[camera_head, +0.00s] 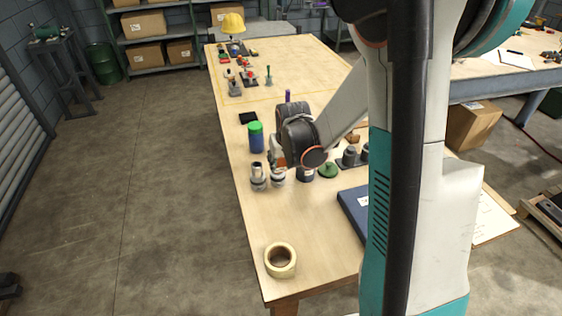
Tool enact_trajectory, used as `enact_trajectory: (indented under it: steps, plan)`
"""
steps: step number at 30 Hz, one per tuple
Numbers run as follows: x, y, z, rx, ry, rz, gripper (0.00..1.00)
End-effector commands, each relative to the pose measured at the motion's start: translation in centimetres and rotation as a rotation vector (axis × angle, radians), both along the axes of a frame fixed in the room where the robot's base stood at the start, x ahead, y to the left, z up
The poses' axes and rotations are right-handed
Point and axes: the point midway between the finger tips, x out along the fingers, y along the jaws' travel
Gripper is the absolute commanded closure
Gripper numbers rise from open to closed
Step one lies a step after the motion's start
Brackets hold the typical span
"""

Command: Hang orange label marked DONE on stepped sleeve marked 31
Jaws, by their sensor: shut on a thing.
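My gripper (277,157) is low over the near left part of the workbench, mostly hidden by my own wrist. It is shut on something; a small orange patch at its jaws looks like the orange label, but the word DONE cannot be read. Grey stepped sleeves stand upright just below it: one at the left (258,181) and one beside it (278,178), directly under the gripper. A darker cylinder (306,174) stands to their right. The numbers are too small to read, so I cannot tell which sleeve is 31, nor whether the label touches one.
A blue jar with a green lid (256,138) stands behind the sleeves. A green domed part (328,170) and dark cylinders (349,156) are at the right. The bench between is clear.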

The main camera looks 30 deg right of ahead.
Motion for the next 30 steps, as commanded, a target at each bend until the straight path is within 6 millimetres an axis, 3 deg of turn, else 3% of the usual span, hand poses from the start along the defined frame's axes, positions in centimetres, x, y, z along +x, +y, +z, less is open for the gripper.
enact_trajectory:
  steps: [30]
  plan:
    - [0.0, 0.0, -2.0, 0.000, 0.000, 0.000, 0.92]
